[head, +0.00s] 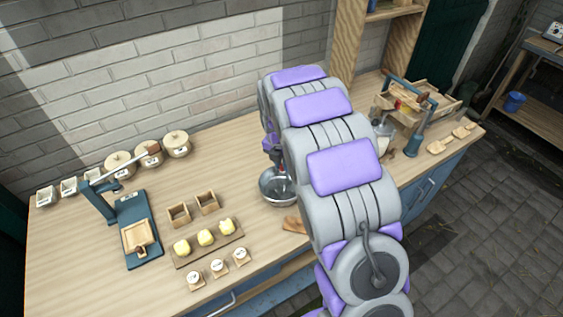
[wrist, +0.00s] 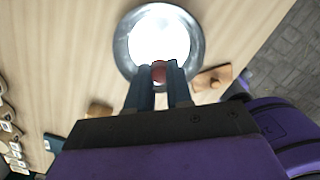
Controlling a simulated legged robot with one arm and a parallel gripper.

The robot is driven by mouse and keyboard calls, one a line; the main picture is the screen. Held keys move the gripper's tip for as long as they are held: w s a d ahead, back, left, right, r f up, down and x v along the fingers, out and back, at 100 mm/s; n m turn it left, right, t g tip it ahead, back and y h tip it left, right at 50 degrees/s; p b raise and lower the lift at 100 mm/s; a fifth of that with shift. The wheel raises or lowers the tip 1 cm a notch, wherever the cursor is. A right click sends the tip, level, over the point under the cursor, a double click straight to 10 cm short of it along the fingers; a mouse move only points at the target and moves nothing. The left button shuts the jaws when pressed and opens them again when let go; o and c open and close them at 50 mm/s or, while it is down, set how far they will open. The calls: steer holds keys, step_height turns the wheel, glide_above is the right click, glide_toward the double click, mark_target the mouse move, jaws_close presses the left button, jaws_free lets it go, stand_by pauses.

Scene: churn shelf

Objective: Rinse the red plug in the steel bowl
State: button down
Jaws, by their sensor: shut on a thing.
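The steel bowl (head: 268,186) stands on the wooden counter, left of my arm in the head view. In the wrist view the bowl (wrist: 124,48) lies under my fingertips, with a bright white inside. My gripper (wrist: 159,72) is shut on the red plug (wrist: 159,68), which shows between the two fingertips. The plug is over the near part of the bowl's opening. I cannot tell whether it touches what is inside. In the head view my arm hides part of the bowl and the plug is too small to make out clearly.
A wooden piece (wrist: 213,78) lies right of the bowl. A blue press (head: 140,225), small wooden boxes (head: 179,214), a board of yellow pats (head: 205,238) and lidded pots (head: 176,144) stand to the left. A wooden crate (head: 440,105) stands at the right. Bare counter lies behind the boxes.

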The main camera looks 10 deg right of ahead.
steer(key=shift+a+f+b, duration=0.25)
steer(key=shift+f+b, duration=0.25)
steer(key=shift+f, duration=0.5)
steer(key=shift+a+f+b, duration=0.25)
steer(key=shift+f+b, duration=0.25)
steer(key=shift+f, duration=0.45)
steer(key=shift+d+f, duration=0.25)
steer(key=shift+f, duration=1.35)
steer(key=shift+a+f, duration=0.15)
steer(key=shift+f, duration=1.35)
steer(key=shift+s+a+p, duration=0.1)
steer(key=shift+a+p, duration=0.1)
steer(key=shift+p, duration=0.35)
steer(key=shift+d+p, duration=0.25)
steer(key=shift+p, duration=0.2)
steer(key=shift+r, duration=0.1)
